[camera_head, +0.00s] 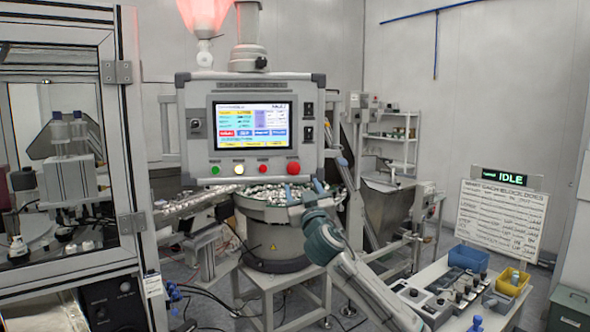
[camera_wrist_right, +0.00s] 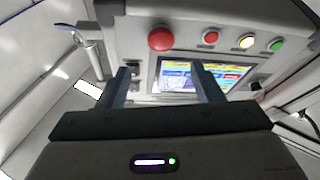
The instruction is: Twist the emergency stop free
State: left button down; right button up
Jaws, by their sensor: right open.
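The emergency stop is the large red mushroom button (camera_head: 293,168) at the lower right of the grey control panel (camera_head: 190,150). In the right wrist view, the emergency stop (camera_wrist_right: 161,39) appears beyond the fingertips, with the panel upside down. My right gripper (camera_head: 304,190) is just below the panel's lower right edge, below the button in the head view. In the right wrist view, its two fingers (camera_wrist_right: 163,72) are apart with nothing between them, clear of the button. My left gripper does not show.
Smaller red (camera_head: 263,169), white-yellow (camera_head: 239,169) and green (camera_head: 215,170) buttons share the panel's lower row, left of the stop. A bowl of caps (camera_head: 275,215) stands beneath the panel. A glazed cabinet (camera_head: 130,150) is at left; a bench (camera_head: 505,318) with bins is at right.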

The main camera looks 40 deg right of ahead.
aim_at(294, 169)
jog(key=p+x, duration=0.5)
jog(key=x, duration=0.3)
jog(key=shift+w+r, duration=0.15)
jog(key=shift+w, duration=0.1)
jog(key=shift+w+d, duration=0.3)
jog(key=shift+w, duration=0.15)
jog(key=c, duration=0.9)
jog(key=shift+c, duration=0.5)
